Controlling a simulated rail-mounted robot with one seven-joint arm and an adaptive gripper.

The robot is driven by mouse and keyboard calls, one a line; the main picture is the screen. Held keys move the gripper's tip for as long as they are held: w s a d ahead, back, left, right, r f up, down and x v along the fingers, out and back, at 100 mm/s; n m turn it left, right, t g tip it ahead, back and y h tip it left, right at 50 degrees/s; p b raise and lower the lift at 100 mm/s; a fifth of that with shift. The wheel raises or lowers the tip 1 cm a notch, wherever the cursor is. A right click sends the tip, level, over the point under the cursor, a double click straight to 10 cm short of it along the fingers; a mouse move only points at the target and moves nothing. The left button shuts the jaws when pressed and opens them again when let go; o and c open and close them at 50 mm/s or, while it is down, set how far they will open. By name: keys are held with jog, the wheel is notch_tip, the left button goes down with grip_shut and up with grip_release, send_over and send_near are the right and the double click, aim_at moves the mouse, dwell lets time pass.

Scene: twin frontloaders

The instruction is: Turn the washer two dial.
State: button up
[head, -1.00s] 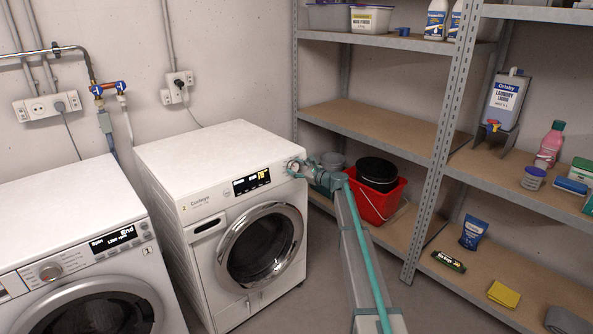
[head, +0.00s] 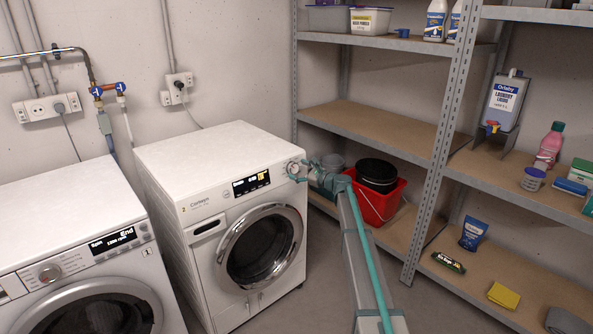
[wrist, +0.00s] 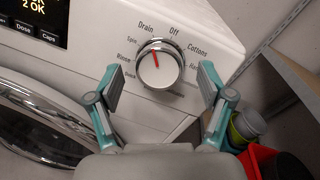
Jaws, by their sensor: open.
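The washer two dial (wrist: 160,68) is a round silver-white knob at the top right of the right-hand white washer (head: 216,215). In the head view the dial (head: 293,167) is small and partly covered by my gripper (head: 301,172). In the wrist view my gripper (wrist: 162,82) is open, with one teal and grey finger on each side of the dial. Gaps show between both fingers and the knob, and nothing is held. The washer's display (head: 251,184) is lit.
Washer one (head: 75,250) stands at the left. A red bucket (head: 378,205) with a black one inside stands right of washer two, close to my arm. A metal shelf rack (head: 440,140) fills the right side. Grey floor is free in front.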

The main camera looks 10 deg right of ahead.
jog(key=v, duration=1)
jog(key=shift+s, duration=0.25)
jog(key=shift+d, duration=0.15)
jog(key=s+a+f+n+g+h+p, duration=0.3)
jog(key=s+f+n+g, duration=0.4)
jog(key=s+f, duration=1.05)
jog(key=s+a+f+n+g+h+p, duration=0.15)
jog(key=s+a+f+n+g, duration=0.3)
jog(key=s+f+n, duration=0.85)
jog(key=s+f+n+g+h+p, duration=0.1)
jog(key=s+f+g+h+p, duration=0.1)
jog(key=s, duration=1.4)
jog(key=s+f+n+g+h+p, duration=0.1)
jog(key=s+f+g+h+p, duration=0.1)
jog(key=s, duration=1.5)
jog(key=s+f+n+g+h+p, duration=0.1)
jog(key=s+f+g+h+p, duration=0.1)
jog(key=s, duration=1.5)
jog(key=f+g+p, duration=0.1)
jog(key=g, duration=0.1)
jog(key=shift+s+a+g+h, duration=0.15)
jog(key=shift+g+h, duration=0.2)
